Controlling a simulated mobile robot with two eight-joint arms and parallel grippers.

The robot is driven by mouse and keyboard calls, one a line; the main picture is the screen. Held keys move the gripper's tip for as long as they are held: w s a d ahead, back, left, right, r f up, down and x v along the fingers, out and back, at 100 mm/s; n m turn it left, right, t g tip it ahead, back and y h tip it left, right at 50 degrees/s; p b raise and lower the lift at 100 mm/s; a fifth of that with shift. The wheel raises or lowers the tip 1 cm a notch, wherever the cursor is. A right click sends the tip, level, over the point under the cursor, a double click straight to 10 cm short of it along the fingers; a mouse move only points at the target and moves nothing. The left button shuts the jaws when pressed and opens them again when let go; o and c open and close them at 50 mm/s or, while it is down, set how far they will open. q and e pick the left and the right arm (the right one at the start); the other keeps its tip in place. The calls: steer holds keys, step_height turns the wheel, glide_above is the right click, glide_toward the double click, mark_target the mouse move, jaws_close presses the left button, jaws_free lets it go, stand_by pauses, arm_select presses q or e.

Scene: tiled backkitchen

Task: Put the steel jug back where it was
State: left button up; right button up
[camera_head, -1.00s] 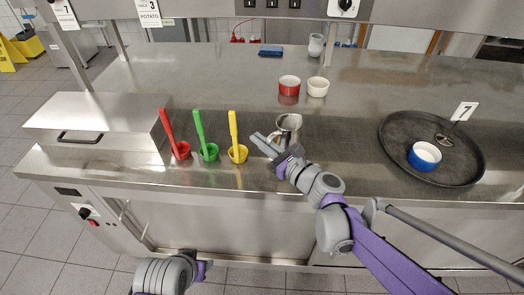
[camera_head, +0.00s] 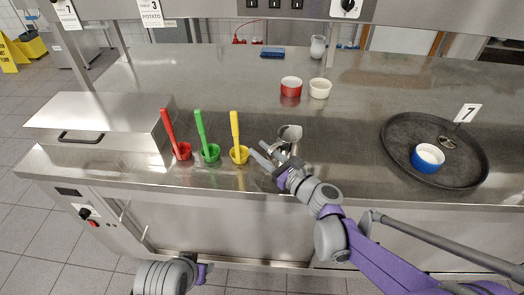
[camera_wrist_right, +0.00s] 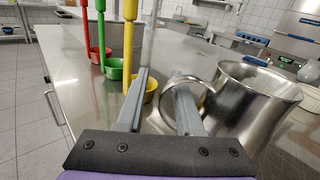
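The steel jug (camera_head: 290,133) is on the steel counter near its front, right of the yellow-handled pot. It fills the right of the wrist view (camera_wrist_right: 250,98), where its loop handle (camera_wrist_right: 205,98) points toward my fingers. My right gripper (camera_head: 262,156) is at the jug's front left, partly covering its lower part. In the wrist view its fingers (camera_wrist_right: 162,90) are apart, with one overlapping the handle loop; I cannot tell whether it passes through or touches.
Red (camera_head: 182,151), green (camera_head: 210,153) and yellow (camera_head: 239,155) pots with upright handles stand left of the jug. A red ramekin (camera_head: 291,87) and a white one (camera_head: 320,89) stand behind. A black round tray (camera_head: 470,172) holds a blue bowl (camera_head: 427,158) at right.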

steer(key=shift+r, duration=0.1)
steer(key=shift+s+d+r, duration=0.1)
steer(key=shift+s+d, duration=0.05)
steer(key=v, duration=1.1)
steer(key=shift+s+d, duration=0.2)
steer(key=shift+s, duration=0.05)
steer(key=s+d+f+n+g+h, duration=0.2)
steer(key=s+f+n+g+h, duration=0.4)
steer(key=s+f+n, duration=0.6)
steer(key=s+d+n+g+h, duration=0.1)
steer(key=s+d+n+h, duration=0.6)
steer(key=d+n, duration=0.4)
steer(key=s+n, duration=0.1)
steer(key=n, duration=0.1)
steer(key=shift+d+f+n, duration=0.2)
steer(key=shift+f+n, duration=0.05)
steer(key=shift+n, duration=0.15)
